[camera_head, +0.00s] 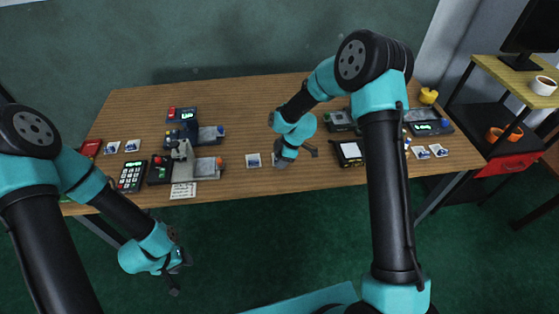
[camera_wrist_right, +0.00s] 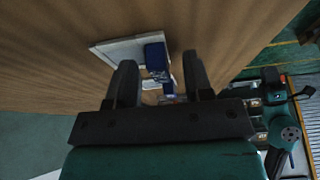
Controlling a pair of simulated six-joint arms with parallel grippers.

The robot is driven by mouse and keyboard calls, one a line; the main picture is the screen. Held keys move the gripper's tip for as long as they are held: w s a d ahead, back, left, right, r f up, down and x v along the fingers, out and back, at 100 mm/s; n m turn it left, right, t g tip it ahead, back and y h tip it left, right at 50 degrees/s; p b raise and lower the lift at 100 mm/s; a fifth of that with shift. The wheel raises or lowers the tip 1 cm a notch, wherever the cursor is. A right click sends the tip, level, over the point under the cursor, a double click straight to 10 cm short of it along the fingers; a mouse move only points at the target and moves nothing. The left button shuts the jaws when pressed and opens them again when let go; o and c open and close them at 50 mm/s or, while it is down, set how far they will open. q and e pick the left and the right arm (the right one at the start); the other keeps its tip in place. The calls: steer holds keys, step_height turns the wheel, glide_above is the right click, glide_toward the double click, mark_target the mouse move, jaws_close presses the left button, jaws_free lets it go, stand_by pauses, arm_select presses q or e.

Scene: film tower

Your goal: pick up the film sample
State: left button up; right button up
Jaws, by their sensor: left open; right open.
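A film sample, a small white square with a dark blue patch (camera_head: 253,161), lies flat near the table's front edge. Another white piece (camera_head: 275,160) shows beside my right gripper, partly hidden by it. My right gripper (camera_head: 284,161) is low over the table there. In the right wrist view its two fingers (camera_wrist_right: 159,82) are apart. Beyond and between them are a pale flat piece with a light edge (camera_wrist_right: 115,50) and a dark blue block (camera_wrist_right: 156,56); I cannot tell whether the fingers touch either. My left gripper (camera_head: 180,275) is open and empty, in front of the table.
A microscope (camera_head: 181,150), a keypad device (camera_head: 131,176) and a white note (camera_head: 183,190) stand or lie at the left. More sample squares lie at both table ends (camera_head: 112,147) (camera_head: 438,150). A black framed tray (camera_head: 350,152) stands right of my right gripper. The table's front middle is mostly clear.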

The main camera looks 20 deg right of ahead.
steer(key=shift+c, duration=0.5)
jaws_close()
